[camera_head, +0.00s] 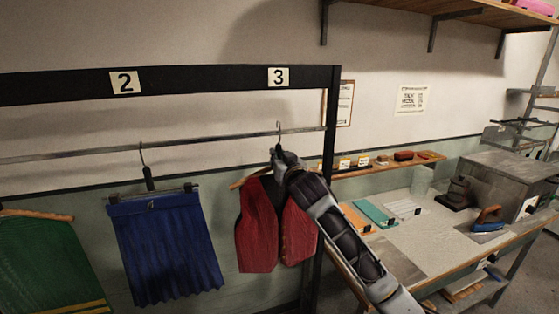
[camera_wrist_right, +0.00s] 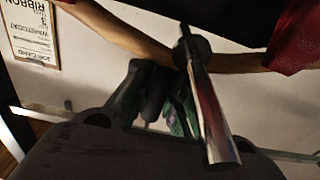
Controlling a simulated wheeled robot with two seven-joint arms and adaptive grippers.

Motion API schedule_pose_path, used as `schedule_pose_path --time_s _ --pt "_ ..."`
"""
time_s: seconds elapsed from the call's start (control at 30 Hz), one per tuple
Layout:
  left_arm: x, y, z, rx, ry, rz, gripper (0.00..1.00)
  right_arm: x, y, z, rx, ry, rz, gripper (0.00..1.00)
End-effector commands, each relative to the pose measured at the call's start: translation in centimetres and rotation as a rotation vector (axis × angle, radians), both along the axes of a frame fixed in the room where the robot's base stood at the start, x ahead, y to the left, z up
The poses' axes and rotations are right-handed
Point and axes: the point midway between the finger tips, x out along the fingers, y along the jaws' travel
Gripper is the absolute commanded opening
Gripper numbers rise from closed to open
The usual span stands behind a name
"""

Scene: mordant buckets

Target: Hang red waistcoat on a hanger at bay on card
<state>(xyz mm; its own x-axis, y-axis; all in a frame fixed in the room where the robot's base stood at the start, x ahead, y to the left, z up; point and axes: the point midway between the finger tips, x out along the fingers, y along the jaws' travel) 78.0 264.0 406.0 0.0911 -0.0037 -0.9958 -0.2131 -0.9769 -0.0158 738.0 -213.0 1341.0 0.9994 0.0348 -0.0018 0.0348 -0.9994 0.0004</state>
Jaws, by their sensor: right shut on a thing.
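The red waistcoat (camera_head: 258,230) hangs on a wooden hanger (camera_head: 249,177) under the bay plate marked 3 (camera_head: 278,77). The hanger's metal hook (camera_head: 279,131) is at the rail (camera_head: 210,142); whether its weight rests there I cannot tell. My right gripper (camera_head: 280,161) is shut on the hanger just below the hook. In the right wrist view, the gripper (camera_wrist_right: 165,105) is at the hanger's middle, with the wooden bar (camera_wrist_right: 125,32) crossing behind and red cloth (camera_wrist_right: 298,40) at the right. My arm hides part of the waistcoat. My left gripper is not in view.
A blue skirt (camera_head: 165,248) hangs at bay 2 and a green garment (camera_head: 48,265) at far left. The rack's black post (camera_head: 326,180) stands right of the waistcoat. A worktable (camera_head: 425,245) with irons is further right.

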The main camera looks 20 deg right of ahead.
Motion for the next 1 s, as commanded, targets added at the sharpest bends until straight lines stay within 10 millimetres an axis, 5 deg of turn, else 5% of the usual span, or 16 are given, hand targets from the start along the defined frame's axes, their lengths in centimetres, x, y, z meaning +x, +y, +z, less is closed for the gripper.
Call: schedule_pose_path --time_s 1.0 --pt "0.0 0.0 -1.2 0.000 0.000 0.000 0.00 0.8 0.0 -1.9 0.001 -0.004 0.000 0.00"
